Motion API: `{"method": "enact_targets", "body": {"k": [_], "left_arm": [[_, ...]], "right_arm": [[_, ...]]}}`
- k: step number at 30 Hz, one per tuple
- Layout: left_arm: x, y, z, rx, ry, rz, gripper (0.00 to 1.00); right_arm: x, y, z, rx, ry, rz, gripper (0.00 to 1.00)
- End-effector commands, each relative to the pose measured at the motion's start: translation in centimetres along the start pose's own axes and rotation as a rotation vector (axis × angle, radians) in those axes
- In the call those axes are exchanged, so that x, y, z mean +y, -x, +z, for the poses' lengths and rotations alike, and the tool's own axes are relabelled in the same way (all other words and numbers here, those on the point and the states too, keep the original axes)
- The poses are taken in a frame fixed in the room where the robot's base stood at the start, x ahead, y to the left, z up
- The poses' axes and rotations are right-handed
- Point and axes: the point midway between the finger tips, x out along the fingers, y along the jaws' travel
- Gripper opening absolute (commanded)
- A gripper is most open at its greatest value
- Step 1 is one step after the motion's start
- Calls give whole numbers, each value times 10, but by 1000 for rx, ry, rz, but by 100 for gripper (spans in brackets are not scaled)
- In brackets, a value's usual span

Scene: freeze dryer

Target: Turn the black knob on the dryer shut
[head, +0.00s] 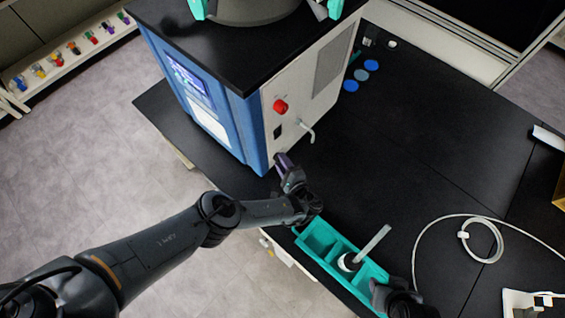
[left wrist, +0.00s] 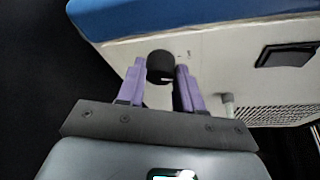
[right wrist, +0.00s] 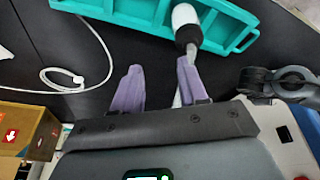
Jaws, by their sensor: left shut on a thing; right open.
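The freeze dryer (head: 215,85) is a blue and white box with a black top. My left gripper (head: 282,163) is at the lower part of its white side panel. In the left wrist view the round black knob (left wrist: 160,66) sits on that panel between the purple fingers, and the gripper is shut on it. The knob is hidden behind the fingers in the head view. My right gripper (right wrist: 157,78) is open and empty. It is near the right end of the teal tray (head: 318,238), which also shows in the right wrist view (right wrist: 240,14).
A flask with a pale tube (head: 373,243) stands in the tray. A red knob (head: 281,106) and a bent spout (head: 307,130) are on the dryer panel. Blue discs (head: 362,75) lie behind it. A coiled white hose (head: 482,240) lies at right. The mid-right bench is clear.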

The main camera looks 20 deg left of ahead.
Motion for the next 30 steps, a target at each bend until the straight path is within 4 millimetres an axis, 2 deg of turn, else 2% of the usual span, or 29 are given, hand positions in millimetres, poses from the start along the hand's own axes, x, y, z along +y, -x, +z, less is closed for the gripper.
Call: {"method": "enact_targets", "body": {"k": [12, 29, 30], "left_arm": [[2, 0, 0, -1, 193, -81, 5], [2, 0, 0, -1, 225, -93, 5], [2, 0, 0, -1, 225, -93, 38]], "right_arm": [[-2, -9, 3, 1, -6, -5, 43], [-3, -10, 3, 1, -9, -7, 43], [-2, -10, 3, 1, -8, -7, 43]]}}
